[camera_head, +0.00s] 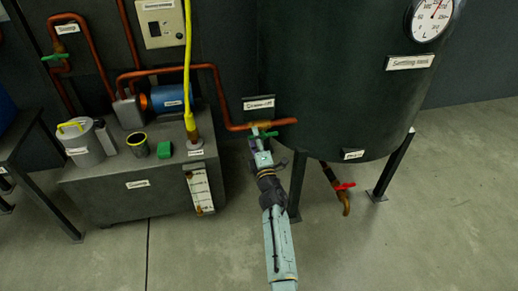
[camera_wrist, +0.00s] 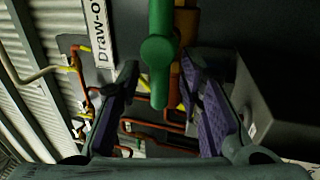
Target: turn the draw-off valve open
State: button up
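The draw-off valve's green handle (camera_wrist: 158,52) hangs between my gripper's open fingers in the wrist view, with clear gaps on both sides. The handle looks roughly in line with the copper pipe (camera_wrist: 187,40) behind it. In the head view the green handle (camera_head: 268,134) shows just beyond my gripper (camera_head: 261,152), on the pipe entering the settling tank. The gripper partly hides the valve there. My gripper (camera_wrist: 160,72) is open, with purple finger pads, and holds nothing. The "Draw-off" label (camera_wrist: 101,32) is beside the handle.
The dark settling tank (camera_head: 325,95) stands right of the valve. A red-handled tap (camera_head: 344,186) is below it. A grey sump box (camera_head: 110,205) with a blue motor (camera_head: 171,98) and a yellow upright pipe (camera_head: 188,70) stands left. The floor in front is clear.

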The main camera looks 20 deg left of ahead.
jog(key=v, duration=1.1)
jog(key=shift+s+d, duration=0.15)
jog(key=shift+s, duration=0.1)
jog(key=shift+f, duration=0.1)
